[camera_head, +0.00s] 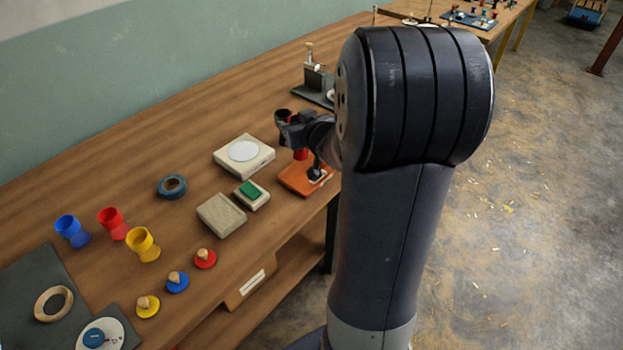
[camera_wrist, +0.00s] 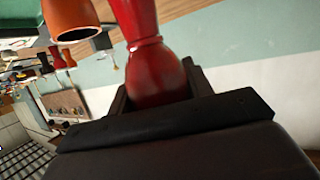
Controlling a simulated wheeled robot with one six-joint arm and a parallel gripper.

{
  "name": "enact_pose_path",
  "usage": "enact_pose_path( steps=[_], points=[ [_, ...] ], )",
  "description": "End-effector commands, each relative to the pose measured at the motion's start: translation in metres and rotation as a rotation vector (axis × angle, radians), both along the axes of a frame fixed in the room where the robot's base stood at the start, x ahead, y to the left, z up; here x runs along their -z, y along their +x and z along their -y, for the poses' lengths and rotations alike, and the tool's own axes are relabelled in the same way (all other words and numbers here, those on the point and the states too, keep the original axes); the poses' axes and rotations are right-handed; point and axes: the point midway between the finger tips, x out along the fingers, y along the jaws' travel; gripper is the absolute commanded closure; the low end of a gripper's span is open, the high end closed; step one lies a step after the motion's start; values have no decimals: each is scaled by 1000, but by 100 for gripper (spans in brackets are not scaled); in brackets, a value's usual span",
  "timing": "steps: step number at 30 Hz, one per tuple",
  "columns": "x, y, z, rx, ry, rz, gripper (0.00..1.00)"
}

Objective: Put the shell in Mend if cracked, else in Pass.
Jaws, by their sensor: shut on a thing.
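My gripper (camera_head: 291,132) is shut on a red goblet-shaped shell (camera_wrist: 155,70). In the wrist view the shell's narrow waist and rounded body show between the two dark fingers (camera_wrist: 160,88). Its far end runs out of the picture and its lower part is hidden by the gripper. I see no clear crack on the side that shows. In the head view only a small red part of the shell (camera_head: 301,154) shows below the gripper, above the bench near an orange-based stand (camera_head: 297,180). I cannot make out any place marked Mend or Pass.
Blue (camera_head: 71,230), red (camera_head: 112,222) and yellow (camera_head: 142,244) goblet shapes stand at the left. An orange cup-like thing (camera_wrist: 70,17) is beside the held shell.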

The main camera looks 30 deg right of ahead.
Motion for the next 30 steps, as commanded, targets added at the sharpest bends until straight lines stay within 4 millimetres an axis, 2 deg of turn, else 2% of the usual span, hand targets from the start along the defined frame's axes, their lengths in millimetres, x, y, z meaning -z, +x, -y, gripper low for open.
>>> enact_pose_path(
  steps=[1,4,13,18,30],
  points=[
    [17,0,0,1,3,-5,79],
    [36,0,0,0,4,-5,79],
    [63,0,0,0,2,-4,79],
    [88,0,0,0,3,-5,79],
    [94,0,0,0,0,-1,79]
  ],
)
